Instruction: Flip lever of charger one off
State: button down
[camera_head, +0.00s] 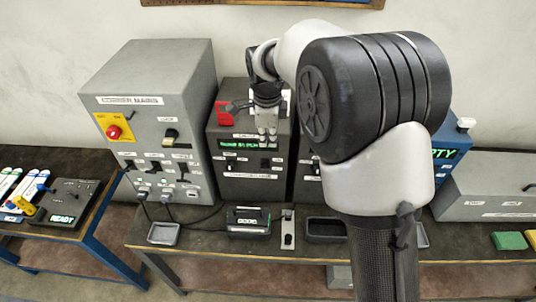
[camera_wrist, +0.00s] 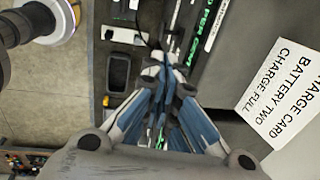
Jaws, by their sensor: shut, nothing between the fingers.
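A dark grey charger box (camera_head: 250,188) with a green display (camera_head: 238,144) stands on the bench in the head view, left of my arm. Its label is too small to read, so I cannot confirm its number. Small dark switches (camera_head: 231,161) sit below the display, and a red part (camera_head: 224,113) is at its upper left. My gripper (camera_head: 268,138) is shut and empty, in front of the charger's upper face near the display. In the wrist view my gripper (camera_wrist: 160,68) points toward the panel with a green display (camera_wrist: 203,22). The lever's position is not clear.
A tall grey cabinet (camera_head: 150,80) with a red knob stands close on the left. A second dark box (camera_head: 307,180) is partly hidden by my arm. Trays (camera_head: 164,233) lie on the bench in front. A white charge card (camera_wrist: 280,95) shows in the wrist view.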

aim_at(268, 170)
jog(key=f, duration=0.4)
jog(key=w+f, duration=0.1)
jog(key=f, duration=0.4)
jog(key=w+f, duration=0.1)
jog(key=f, duration=0.3)
jog(key=shift+w+f+b, duration=0.1)
jog(key=shift+f+b, duration=0.15)
jog(key=shift+b, duration=0.15)
jog(key=shift+f+b, duration=0.25)
jog(key=shift+b, duration=0.5)
